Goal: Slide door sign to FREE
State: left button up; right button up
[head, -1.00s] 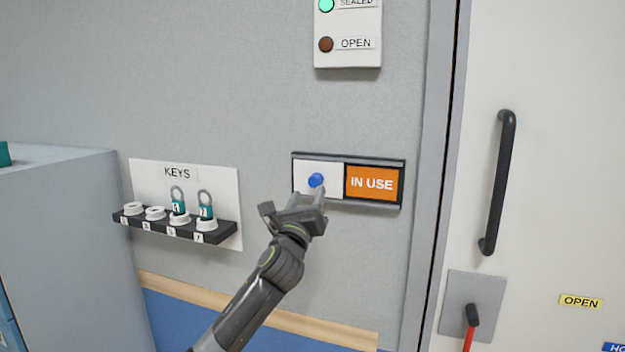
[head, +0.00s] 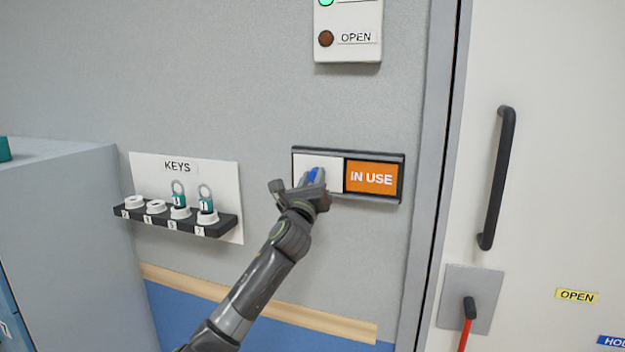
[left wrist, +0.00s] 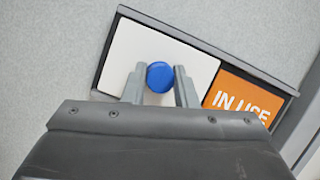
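The door sign is a dark frame (head: 348,151) on the grey wall. Its orange IN USE panel (head: 371,178) shows on the right, and a white sliding panel (head: 306,165) covers the left. A round blue knob (left wrist: 160,76) sticks out of the white panel; in the head view it is partly hidden by my gripper. My left gripper (head: 314,178) is at the knob. In the left wrist view its two fingers (left wrist: 160,84) stand apart, one on each side of the knob, with a small gap visible. No FREE wording is visible. My right gripper is in neither view.
A key rack (head: 180,218) with several pegs and teal-tagged padlocks is on the wall to the left. A grey cabinet (head: 70,230) stands at far left. A door with a black handle (head: 496,178) is on the right. An indicator box (head: 348,52) hangs above the sign.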

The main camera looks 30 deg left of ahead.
pick_arm(q)
grip_shut()
jog(key=w+d, duration=0.1)
jog(key=d, duration=0.3)
jog(key=w+d+p, duration=0.1)
jog(key=d, duration=0.3)
jog(key=w+d, duration=0.1)
jog(key=d, duration=0.4)
jog(key=shift+p, duration=0.4)
jog(key=shift+o, duration=1.2)
grip_release()
jog(key=o, duration=0.4)
jog(key=shift+w+d, duration=0.1)
jog(key=shift+d, duration=0.2)
jog(key=shift+c, duration=0.2)
jog(key=shift+a, duration=0.15)
